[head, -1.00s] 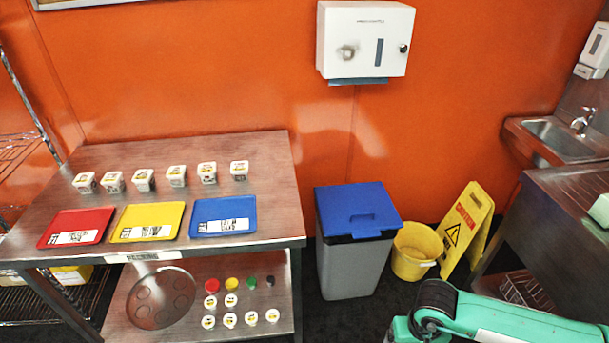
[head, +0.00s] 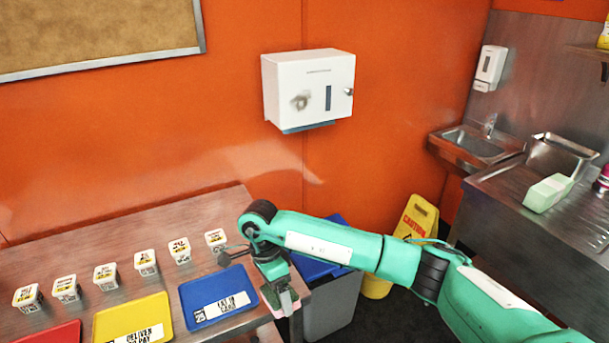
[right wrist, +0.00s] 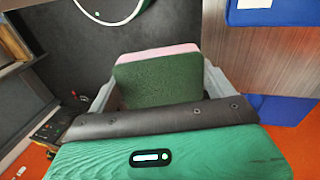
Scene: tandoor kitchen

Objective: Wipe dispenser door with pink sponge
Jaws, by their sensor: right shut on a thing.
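The white dispenser (head: 308,88) hangs on the orange wall, and its door faces me. A grey-brown smudge (head: 300,101) shows on the left part of the door. My right gripper (head: 281,297) points down beside the right end of the steel table, below and apart from the dispenser. It is shut on the pink sponge (head: 270,303), mostly covered by the fingers in the head view. In the right wrist view, the sponge (right wrist: 160,76) shows a dark green face and a pink edge between the fingers. My left gripper is not in view.
The steel table (head: 120,235) holds small tubs and coloured trays, including a blue one (head: 215,297). A blue-lidded grey bin (head: 335,305) and yellow caution sign (head: 418,220) stand behind my right arm. The wall around the dispenser is clear.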

